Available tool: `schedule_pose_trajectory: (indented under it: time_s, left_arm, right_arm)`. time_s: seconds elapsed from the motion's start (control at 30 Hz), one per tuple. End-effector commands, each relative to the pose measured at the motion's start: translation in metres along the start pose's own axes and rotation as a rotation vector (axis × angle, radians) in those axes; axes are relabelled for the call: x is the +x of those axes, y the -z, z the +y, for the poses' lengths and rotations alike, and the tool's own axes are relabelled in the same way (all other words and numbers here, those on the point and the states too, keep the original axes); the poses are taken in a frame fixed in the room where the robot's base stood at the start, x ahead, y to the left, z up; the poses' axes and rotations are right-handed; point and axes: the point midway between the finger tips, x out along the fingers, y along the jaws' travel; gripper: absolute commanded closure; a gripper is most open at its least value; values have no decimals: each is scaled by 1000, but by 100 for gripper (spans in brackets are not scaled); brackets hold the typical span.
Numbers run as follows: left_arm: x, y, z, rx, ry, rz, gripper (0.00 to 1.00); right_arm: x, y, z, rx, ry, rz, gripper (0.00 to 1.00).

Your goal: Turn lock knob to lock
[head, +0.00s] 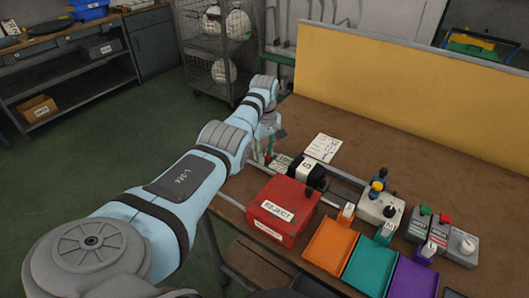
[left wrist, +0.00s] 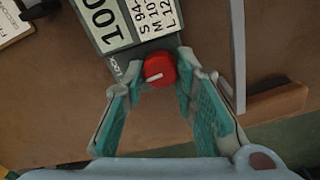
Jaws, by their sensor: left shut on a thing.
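The lock knob (left wrist: 159,70) is red and round with a white line across it, in the middle of the left wrist view. It sits at the end of a dark plate marked LOCK. My left gripper (left wrist: 160,76) has its two teal-padded fingers on either side of the knob, shut on it. The white line lies nearly level, tilted slightly. In the head view my left gripper (head: 266,152) is at the table's left edge, and the knob is mostly hidden there. My right gripper does not show.
A red REJECT box (head: 284,210) stands just right of my left arm. Orange (head: 330,246), teal (head: 372,268) and purple trays line the front edge. A grey control box (head: 380,208) and button boxes stand to the right. A yellow panel (head: 400,90) closes the back.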

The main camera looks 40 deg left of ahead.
Motion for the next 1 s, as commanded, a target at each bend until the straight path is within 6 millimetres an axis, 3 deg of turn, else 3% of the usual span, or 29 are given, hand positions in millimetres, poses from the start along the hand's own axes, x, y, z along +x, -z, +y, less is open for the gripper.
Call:
schedule_pose_trajectory:
  time_s: [1.0]
  left_arm:
    - [-1,0,2,515,-1,1,100]
  right_arm:
    - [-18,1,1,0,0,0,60]
